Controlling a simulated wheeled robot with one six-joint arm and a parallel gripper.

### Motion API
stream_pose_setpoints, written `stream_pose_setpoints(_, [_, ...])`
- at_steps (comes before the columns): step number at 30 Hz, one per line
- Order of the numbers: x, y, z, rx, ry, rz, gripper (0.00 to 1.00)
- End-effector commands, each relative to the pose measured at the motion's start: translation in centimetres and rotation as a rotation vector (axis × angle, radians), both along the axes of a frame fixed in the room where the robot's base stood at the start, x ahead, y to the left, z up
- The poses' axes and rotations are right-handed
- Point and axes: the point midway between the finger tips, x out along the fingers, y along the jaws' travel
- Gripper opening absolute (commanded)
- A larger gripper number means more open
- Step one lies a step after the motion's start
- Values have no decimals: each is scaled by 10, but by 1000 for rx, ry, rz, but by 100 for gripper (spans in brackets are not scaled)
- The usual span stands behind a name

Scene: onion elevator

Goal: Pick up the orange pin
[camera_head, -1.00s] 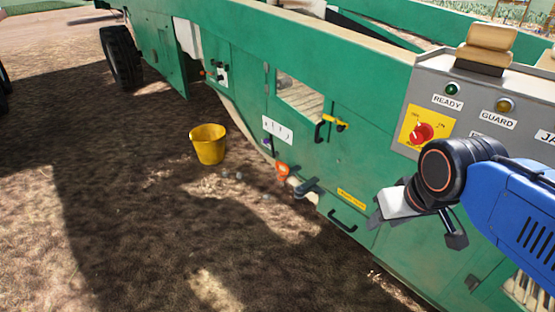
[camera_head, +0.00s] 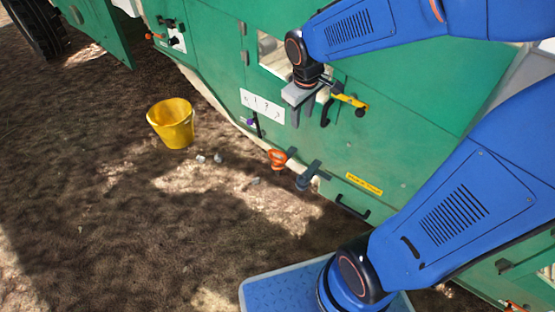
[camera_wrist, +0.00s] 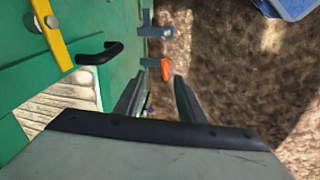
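The orange pin (camera_head: 277,158) sits in a dark bracket low on the green machine's side, above the ground. It also shows in the wrist view (camera_wrist: 166,69), just beyond my fingertips and apart from them. My gripper (camera_head: 310,116) points down beside the green panel, above the pin and slightly right of it in the head view. In the wrist view, my gripper (camera_wrist: 158,97) has its two fingers apart with nothing between them.
A yellow latch handle (camera_head: 350,101) is close right of my gripper. A grey bracket (camera_head: 308,176) sits right of the pin, with a black handle (camera_head: 350,207) below. A yellow bucket (camera_head: 172,123) and small stones (camera_head: 218,157) are on the soil.

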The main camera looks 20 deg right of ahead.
Motion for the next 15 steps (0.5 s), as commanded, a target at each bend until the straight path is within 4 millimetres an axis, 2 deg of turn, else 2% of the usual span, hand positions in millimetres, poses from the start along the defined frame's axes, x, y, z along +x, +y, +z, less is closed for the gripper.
stream_pose_setpoints(3, [28,11,-24,-29,33,71,36])
stream_pose_setpoints(9, [69,30,-66,-70,80,187,36])
stream_pose_setpoints(15, [96,44,-101,-98,112,275,36])
